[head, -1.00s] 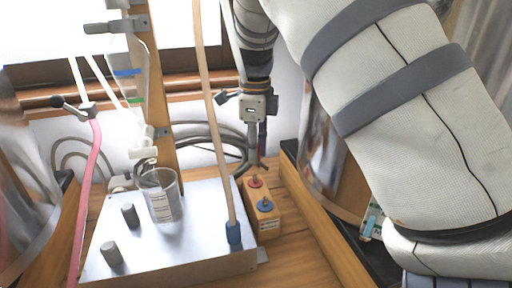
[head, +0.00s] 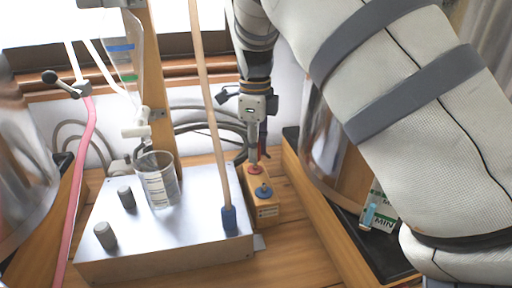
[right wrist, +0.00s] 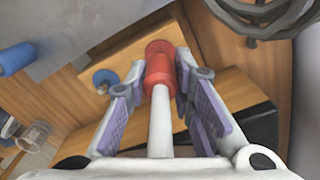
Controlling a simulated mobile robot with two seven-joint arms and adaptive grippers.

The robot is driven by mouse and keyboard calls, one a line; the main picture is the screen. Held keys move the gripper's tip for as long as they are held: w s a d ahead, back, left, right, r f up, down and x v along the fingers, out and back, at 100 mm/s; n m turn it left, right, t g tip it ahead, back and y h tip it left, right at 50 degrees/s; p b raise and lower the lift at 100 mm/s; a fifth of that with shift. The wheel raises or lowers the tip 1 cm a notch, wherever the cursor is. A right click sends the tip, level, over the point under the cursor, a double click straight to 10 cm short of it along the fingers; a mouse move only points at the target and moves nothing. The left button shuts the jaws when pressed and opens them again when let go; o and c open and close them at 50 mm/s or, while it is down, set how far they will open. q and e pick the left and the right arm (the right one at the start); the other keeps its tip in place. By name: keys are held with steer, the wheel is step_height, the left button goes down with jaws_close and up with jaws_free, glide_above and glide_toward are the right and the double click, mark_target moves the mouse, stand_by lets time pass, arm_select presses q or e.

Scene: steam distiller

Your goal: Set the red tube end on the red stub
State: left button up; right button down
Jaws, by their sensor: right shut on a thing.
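My right gripper (head: 253,160) reaches down to the back of a small wooden block (head: 266,212). In the right wrist view its fingers are shut around a white tube (right wrist: 160,120) with a red tube end (right wrist: 159,64). The red end lies over the wooden block (right wrist: 125,55), beside the blue stub (right wrist: 105,77). In the head view, red (head: 255,170) shows at the fingertips, just behind the blue stub (head: 264,190). The red stub is not clearly separate from the red end, so I cannot tell whether they touch. My left gripper is out of view.
A metal box (head: 185,225) with two grey knobs and a glass beaker (head: 160,185) stands left of the block. A tan tube with a blue end (head: 229,218) rises from the box's right side. A pink tube (head: 77,185) hangs at the left. Dark cables lie behind.

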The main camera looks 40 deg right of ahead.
steer(key=shift+f, duration=0.1)
stand_by(0.3)
steer(key=shift+f, duration=0.1)
steer(key=shift+f, duration=0.7)
steer(key=shift+f, duration=0.4)
steer(key=c, duration=1.3)
jaws_free()
